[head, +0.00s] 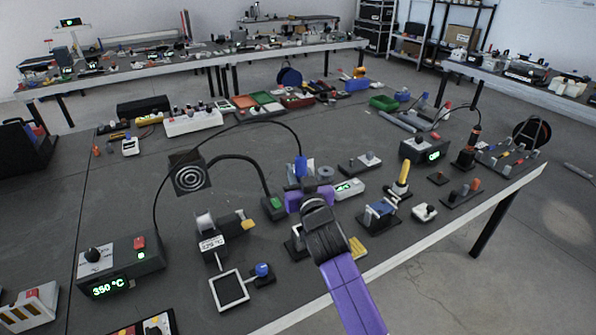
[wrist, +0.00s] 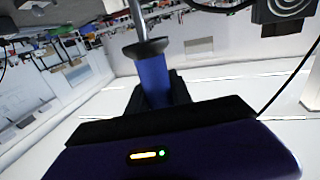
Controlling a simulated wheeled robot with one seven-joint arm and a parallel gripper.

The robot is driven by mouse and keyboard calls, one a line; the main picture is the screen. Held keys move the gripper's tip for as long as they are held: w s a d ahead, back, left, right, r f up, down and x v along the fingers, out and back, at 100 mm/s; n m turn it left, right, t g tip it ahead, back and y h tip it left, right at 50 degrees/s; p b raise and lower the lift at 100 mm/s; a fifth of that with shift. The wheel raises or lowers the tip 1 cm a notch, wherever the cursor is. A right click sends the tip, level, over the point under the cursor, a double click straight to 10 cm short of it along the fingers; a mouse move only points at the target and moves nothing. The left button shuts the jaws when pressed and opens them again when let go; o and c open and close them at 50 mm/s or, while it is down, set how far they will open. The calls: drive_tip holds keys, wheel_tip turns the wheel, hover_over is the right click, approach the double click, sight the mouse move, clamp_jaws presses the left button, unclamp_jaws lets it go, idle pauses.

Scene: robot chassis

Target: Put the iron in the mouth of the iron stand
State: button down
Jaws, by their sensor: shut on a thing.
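The iron (head: 301,167) has a blue handle and a dark cable arcing up from its top in the head view. My gripper (head: 311,194) is purple and shut on the iron, holding it roughly upright above the workbench. In the wrist view the iron's blue handle (wrist: 153,80) stands between the black jaws of my gripper (wrist: 155,100), with a dark collar and a thin metal shaft beyond. I cannot clearly make out the iron stand. A dark base with a yellow pad (head: 357,247) is partly hidden behind my arm and may belong to it.
A station (head: 122,266) reading 350 °C stands at left. A black gooseneck device (head: 272,205) is just left of my gripper. A blue clamp-like tool (head: 380,212) and a yellow-topped tool (head: 402,178) stand to the right. The table's front edge is close by.

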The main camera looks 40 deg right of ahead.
drive_tip(key=shift+f+b, duration=2)
drive_tip(key=shift+f, duration=0.3)
wheel_tip(320, 180, down, 8)
drive_tip(key=b, duration=0.8)
drive_tip(key=shift+f+b, duration=0.15)
drive_tip(key=shift+b, duration=0.15)
idle(2.8)
drive_tip(key=c, duration=1.1)
unclamp_jaws()
drive_tip(key=shift+s, duration=0.1)
drive_tip(key=shift+b+v, duration=0.55)
drive_tip(key=shift+v, duration=3.35)
